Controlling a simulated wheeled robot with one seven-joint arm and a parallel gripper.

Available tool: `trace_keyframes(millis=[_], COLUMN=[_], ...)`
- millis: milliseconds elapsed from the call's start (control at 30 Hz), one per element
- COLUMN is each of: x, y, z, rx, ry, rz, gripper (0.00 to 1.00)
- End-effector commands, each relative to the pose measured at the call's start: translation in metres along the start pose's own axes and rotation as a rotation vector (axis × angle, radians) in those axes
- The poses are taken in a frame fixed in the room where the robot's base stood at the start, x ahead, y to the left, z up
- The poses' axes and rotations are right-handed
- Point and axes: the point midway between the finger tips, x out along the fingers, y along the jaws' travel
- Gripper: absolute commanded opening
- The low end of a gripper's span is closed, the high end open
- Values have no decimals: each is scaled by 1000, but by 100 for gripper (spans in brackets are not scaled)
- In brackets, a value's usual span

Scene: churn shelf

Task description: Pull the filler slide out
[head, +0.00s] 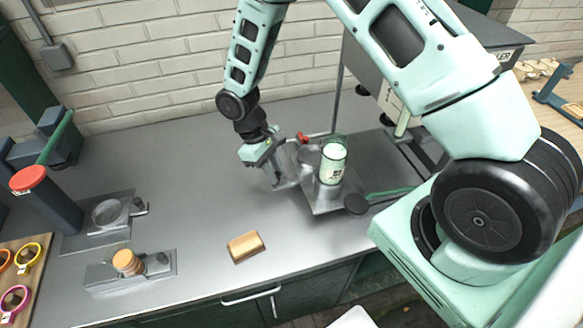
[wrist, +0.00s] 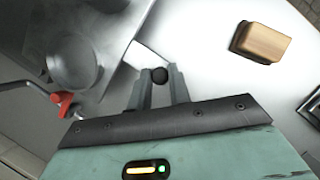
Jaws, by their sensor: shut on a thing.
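My gripper (wrist: 158,82) is shut on a dark round knob (wrist: 160,75) in the wrist view. The knob sits at the end of a pale flat strip (wrist: 146,56), which looks like the filler slide and runs under the grey filler plate. In the head view my gripper (head: 272,172) is low at the left side of the filler (head: 322,205), and its fingers hide the knob. A pale green and white container (head: 333,165) stands upright on the filler. How far the slide is out is hard to tell.
A red-handled tap (wrist: 63,102) is beside the filler. A wooden block (head: 245,247) lies on the open counter at the front. A dark round paddle with a green handle (head: 357,204) is right of the filler. Left, a metal ring fixture (head: 110,213) and a red-capped post (head: 30,180) stand.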

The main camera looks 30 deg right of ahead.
Motion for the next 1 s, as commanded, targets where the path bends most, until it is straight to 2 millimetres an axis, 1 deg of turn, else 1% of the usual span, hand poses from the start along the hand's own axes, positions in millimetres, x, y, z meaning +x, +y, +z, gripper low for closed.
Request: trace_keyframes(millis=[33,100,467,500,533,567,867,967,1000], x=[-2,-4,-5,-5,-5,-5,-5,-12,-17], y=[-2,-6,-7,-7,-7,-7,-8,-7,-7], z=[-5,-8,-9,-8,-8,-8,-8,-9,-9], rx=[0,0,1,1,1,1,1,2,2], ry=[7,7,7,6,6,5,3,4,6], rz=[2,2,1,1,1,1,0,1,1], gripper=[0,0,0,31,39,41,41,41,41])
